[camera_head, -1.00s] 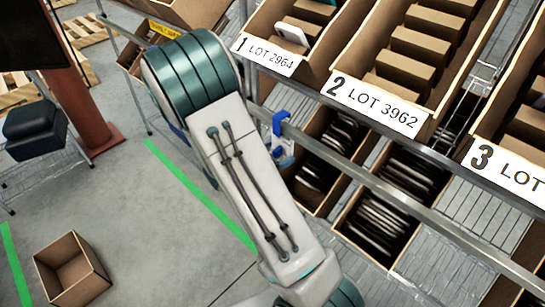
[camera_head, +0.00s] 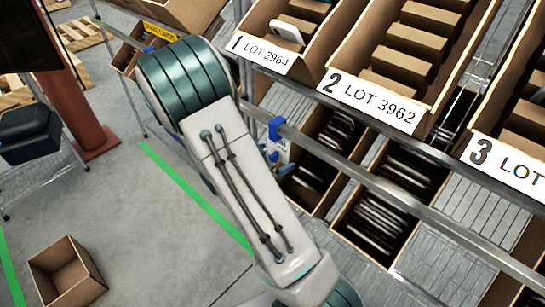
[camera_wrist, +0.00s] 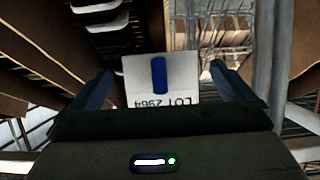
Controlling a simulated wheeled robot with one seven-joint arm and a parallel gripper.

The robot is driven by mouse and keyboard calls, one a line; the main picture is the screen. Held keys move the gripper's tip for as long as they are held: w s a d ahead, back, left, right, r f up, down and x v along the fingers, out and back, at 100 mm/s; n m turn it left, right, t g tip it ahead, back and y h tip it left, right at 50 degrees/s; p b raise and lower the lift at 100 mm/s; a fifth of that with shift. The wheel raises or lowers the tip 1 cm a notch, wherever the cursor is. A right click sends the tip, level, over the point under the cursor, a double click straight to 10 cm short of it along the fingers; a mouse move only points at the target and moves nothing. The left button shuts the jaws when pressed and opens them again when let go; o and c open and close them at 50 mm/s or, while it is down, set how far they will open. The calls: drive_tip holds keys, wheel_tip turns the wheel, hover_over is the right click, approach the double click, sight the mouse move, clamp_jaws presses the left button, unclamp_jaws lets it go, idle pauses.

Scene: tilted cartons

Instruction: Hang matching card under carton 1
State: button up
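Carton 1 (camera_head: 290,62) is tilted on the upper rack, with a front label (camera_head: 258,53) reading LOT 2964. A white card (camera_wrist: 139,75) reading LOT 2964, with a blue strip on its face, is centred in the wrist view. In the head view, a blue clip (camera_head: 275,129) overlaps the front rail (camera_head: 330,155) below carton 1, with the card's pale part under it, partly behind my arm. Whether the clip is hooked on the rail is unclear. My gripper (camera_wrist: 160,72) has its fingers spread either side of the card, with visible gaps.
Carton 2 (camera_head: 368,100), LOT 3962, and carton 3 (camera_head: 508,162) stand to the right. Bins of dark items (camera_head: 385,215) sit on the lower shelf. An empty box (camera_head: 65,275) is on the floor at left, beyond a green line.

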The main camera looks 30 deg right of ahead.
drive_tip(key=p+v, duration=0.2)
drive_tip(key=v, duration=1.2)
drive_tip(key=w+a+r+n+t+y, duration=0.3)
drive_tip(key=w+a+t+y, duration=0.1)
drive_tip(key=w+y, duration=0.25)
drive_tip(key=a+r+n+t+y+p, duration=0.1)
drive_tip(key=a+r+n+y, duration=0.4)
drive_tip(key=r+y, duration=0.2)
drive_tip(key=s+d+r+n+g, duration=0.2)
drive_tip(key=s+d+n+g, duration=0.1)
drive_tip(key=s, duration=0.7)
drive_tip(key=s+d+r+n+g+p, duration=0.1)
drive_tip(key=s+d+r+n+g, duration=0.1)
drive_tip(key=s, duration=0.8)
drive_tip(key=shift+s+d+n+g+h, duration=0.45)
drive_tip(key=shift+d+g, duration=0.45)
drive_tip(key=shift+d, duration=0.25)
